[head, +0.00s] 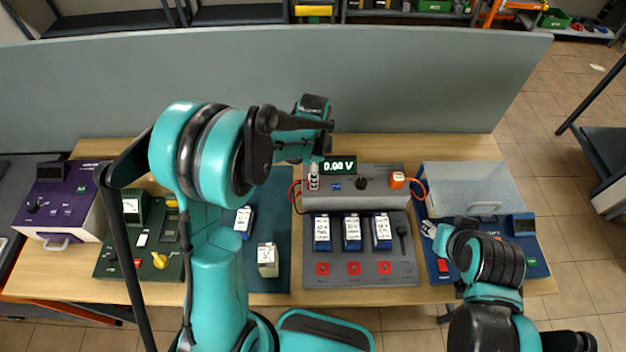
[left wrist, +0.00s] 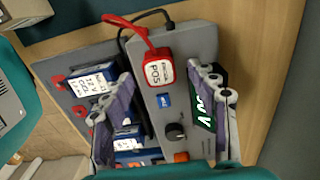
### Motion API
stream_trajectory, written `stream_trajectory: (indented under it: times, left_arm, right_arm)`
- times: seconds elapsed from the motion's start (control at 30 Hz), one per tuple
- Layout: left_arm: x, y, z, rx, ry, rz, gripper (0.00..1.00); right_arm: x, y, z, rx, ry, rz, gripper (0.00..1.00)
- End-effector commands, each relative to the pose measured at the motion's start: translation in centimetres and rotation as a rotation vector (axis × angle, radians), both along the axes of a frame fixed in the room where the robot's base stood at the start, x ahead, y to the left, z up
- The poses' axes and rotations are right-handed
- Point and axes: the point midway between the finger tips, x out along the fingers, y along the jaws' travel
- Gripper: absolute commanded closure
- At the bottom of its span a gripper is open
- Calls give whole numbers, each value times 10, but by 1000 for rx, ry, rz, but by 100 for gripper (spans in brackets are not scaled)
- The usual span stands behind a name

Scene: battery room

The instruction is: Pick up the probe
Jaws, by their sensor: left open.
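The probe (head: 313,180) is a red block with a white label; it stands at the left end of the grey meter console (head: 360,199). In the left wrist view the probe (left wrist: 158,72) reads "POS" and has a red cable looping from one end. My left gripper (head: 320,148) is just above the probe in the head view, partly hidden by my own arm. In the left wrist view its two fingers are spread, with the probe between them in the picture; contact does not show. My right gripper (head: 434,231) is low at the right, beside the blue unit; its jaws are unclear.
The meter display (head: 338,166) reads 0.00 V and stands close to the probe. Several blue batteries (head: 352,232) stand in front. A grey partition (head: 260,90) runs behind the table. A purple unit (head: 62,205) stands far left.

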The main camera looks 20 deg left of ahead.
Motion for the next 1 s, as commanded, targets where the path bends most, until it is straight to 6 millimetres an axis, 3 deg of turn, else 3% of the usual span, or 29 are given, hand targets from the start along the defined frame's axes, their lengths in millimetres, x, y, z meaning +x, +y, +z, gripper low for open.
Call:
stream_trajectory:
  times: [0.2, 0.47, 0.67, 0.7, 1.0]
  left_arm:
    - [0, 1, -30, 0, -1, 1, 41]
    - [-1, 1, -32, 0, -1, 1, 41]
    - [-1, 1, -32, 0, -1, 1, 92]
    - [-1, 1, -32, 0, -1, 1, 96]
    - [-1, 1, -31, 0, -1, 1, 95]
  right_arm:
    - [0, 0, -6, 0, 0, 0, 60]
    - [0, 0, -5, 0, 0, 0, 60]
    - [0, 0, -5, 0, 0, 0, 60]
    - [0, 0, -5, 0, 0, 0, 60]
    - [0, 0, -5, 0, 0, 0, 60]
